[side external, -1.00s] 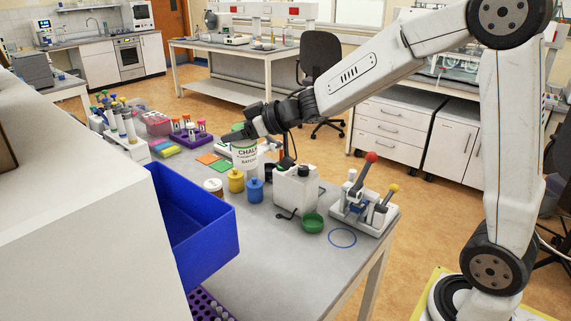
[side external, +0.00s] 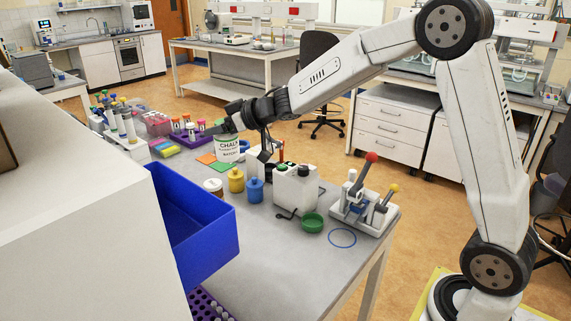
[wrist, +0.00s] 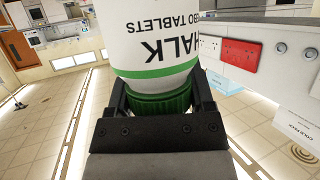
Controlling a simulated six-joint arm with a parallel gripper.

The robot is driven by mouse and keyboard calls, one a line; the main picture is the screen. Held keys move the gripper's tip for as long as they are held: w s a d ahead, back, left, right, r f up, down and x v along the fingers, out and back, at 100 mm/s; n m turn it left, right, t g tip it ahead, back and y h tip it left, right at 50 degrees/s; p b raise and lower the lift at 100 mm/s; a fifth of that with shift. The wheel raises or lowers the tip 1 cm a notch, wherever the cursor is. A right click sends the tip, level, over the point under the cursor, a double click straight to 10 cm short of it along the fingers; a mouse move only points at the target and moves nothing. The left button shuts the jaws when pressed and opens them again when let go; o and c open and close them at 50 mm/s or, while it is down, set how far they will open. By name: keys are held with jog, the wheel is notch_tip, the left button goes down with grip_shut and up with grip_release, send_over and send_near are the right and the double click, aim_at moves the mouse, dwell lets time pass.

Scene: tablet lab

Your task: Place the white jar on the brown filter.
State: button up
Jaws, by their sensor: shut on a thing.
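The white jar (side external: 228,149), with a CHALK label and a green band, is held by my gripper (side external: 228,128) at the left part of the bench. In the wrist view the two fingers of my gripper (wrist: 160,102) are shut on the green cap of the jar (wrist: 155,35). The jar looks upright in the side view. I cannot pick out a clearly brown filter; the jar hides part of that area. I cannot tell whether the jar touches the surface.
A purple rack (side external: 185,138) with tubes stands behind left. A blue bin (side external: 200,225) is in the foreground.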

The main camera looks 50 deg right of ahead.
jog(key=w+f, duration=0.6)
jog(key=w, duration=0.1)
jog(key=shift+w+f, duration=0.25)
jog(key=shift+f, duration=0.05)
jog(key=shift+f, duration=0.1)
jog(key=shift+w+f, duration=0.15)
jog(key=shift+f, duration=0.75)
jog(key=shift+w+f, duration=0.1)
jog(key=shift+f, duration=0.75)
jog(key=shift+f, duration=0.15)
jog(key=o, duration=1.3)
